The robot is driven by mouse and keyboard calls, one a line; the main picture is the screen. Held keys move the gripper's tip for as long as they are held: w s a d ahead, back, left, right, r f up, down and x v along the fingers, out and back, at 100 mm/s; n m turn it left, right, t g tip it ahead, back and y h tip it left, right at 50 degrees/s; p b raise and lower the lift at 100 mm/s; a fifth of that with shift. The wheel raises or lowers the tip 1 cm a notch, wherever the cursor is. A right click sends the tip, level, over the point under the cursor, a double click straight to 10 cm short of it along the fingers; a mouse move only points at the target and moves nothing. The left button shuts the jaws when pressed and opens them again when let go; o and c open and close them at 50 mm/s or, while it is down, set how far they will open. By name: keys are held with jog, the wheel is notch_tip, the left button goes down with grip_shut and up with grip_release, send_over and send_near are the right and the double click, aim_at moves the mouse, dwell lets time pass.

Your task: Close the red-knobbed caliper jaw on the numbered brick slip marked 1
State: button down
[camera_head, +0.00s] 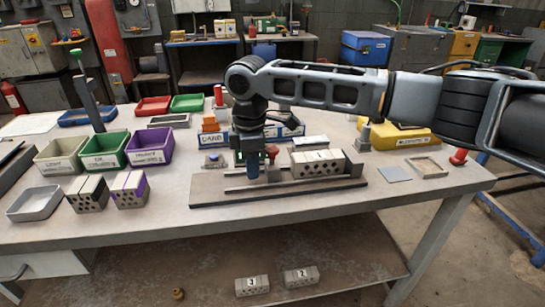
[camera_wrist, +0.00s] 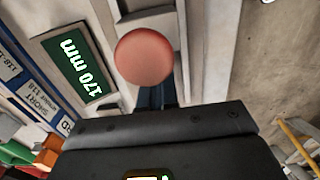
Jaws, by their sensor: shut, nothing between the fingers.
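The caliper jig (camera_head: 220,191) lies on the bench as a flat dark base with a rail. A hollow brick (camera_head: 318,168) sits at its right half; I cannot read a number on it. The red knob (camera_head: 272,150) shows just right of my gripper (camera_head: 253,172), which points down over the left half of the jig. In the wrist view the red knob (camera_wrist: 144,56) is large, and my gripper (camera_wrist: 156,97) shows as dark blue fingers behind or beside its lower edge. The fingers are shut with nothing between them; contact with the knob cannot be told. The jaw is mostly hidden.
Brick slips marked 3 (camera_head: 252,286) and 2 (camera_head: 301,277) lie on the lower shelf. Cream, green and purple bins (camera_head: 104,149) and other bricks (camera_head: 130,190) stand at left. A green 170 mm label (camera_wrist: 80,62) shows beside the knob. The bench front is clear.

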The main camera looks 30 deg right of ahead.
aim_at(272, 164)
jog(key=shift+s+d, duration=0.1)
jog(key=shift+d, duration=0.05)
jog(key=shift+s+d, duration=0.1)
jog(key=shift+d, duration=0.25)
jog(key=shift+s+d+p, duration=0.2)
jog(key=shift+d+p, duration=0.2)
jog(key=shift+d, duration=0.25)
jog(key=shift+s+d+p, duration=0.2)
jog(key=shift+d+p, duration=0.15)
jog(key=shift+d, duration=0.3)
jog(key=shift+s+d, duration=0.1)
jog(key=shift+d, duration=0.25)
jog(key=shift+s+d, duration=0.1)
jog(key=shift+d, duration=0.2)
jog(key=shift+s+d+p, duration=0.15)
jog(key=shift+d+p, duration=0.15)
jog(key=shift+p, duration=0.05)
jog(key=shift+d, duration=0.4)
jog(key=shift+a, duration=0.1)
jog(key=shift+w+a+p, duration=0.25)
jog(key=shift+a+p, duration=0.15)
jog(key=shift+a, duration=0.5)
